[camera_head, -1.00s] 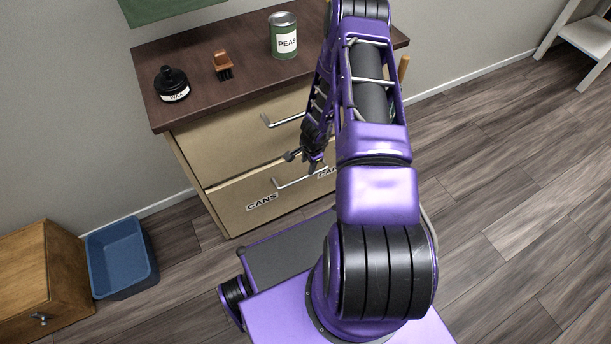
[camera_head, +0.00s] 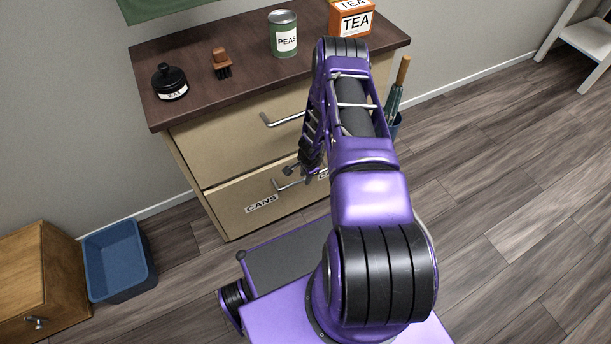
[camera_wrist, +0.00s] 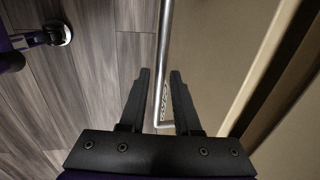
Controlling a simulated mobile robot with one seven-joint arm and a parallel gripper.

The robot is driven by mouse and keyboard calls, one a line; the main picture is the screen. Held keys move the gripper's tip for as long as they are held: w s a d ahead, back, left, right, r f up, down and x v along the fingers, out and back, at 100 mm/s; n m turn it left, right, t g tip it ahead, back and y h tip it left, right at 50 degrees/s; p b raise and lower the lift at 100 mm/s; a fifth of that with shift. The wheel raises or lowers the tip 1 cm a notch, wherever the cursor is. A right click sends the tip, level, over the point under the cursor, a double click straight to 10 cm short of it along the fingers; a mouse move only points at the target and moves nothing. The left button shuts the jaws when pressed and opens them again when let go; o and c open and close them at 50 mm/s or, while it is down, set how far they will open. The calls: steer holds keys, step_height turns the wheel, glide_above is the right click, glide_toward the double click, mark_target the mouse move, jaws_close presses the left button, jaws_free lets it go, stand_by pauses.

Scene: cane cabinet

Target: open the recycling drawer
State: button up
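The tan cabinet has two drawers; the lower drawer (camera_head: 240,205) bears the label CANS (camera_head: 262,204) and looks shut. Its metal bar handle (camera_head: 288,186) runs across the front, partly hidden by my arm. My gripper (camera_head: 298,172) is at this handle. In the wrist view, my gripper (camera_wrist: 160,74) is open, with a finger on either side of the bar handle (camera_wrist: 164,45). A gap shows between the bar and at least the right finger. The upper drawer (camera_head: 235,140), with its own bar handle (camera_head: 285,119), is also shut.
On the cabinet top (camera_head: 190,60) are a black jar (camera_head: 169,82), a brush (camera_head: 221,62), a peas can (camera_head: 283,35) and a tea box (camera_head: 351,18). A blue bin (camera_head: 118,260) and wooden box (camera_head: 40,280) stand at left.

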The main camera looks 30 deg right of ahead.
jaws_close()
stand_by(1.1)
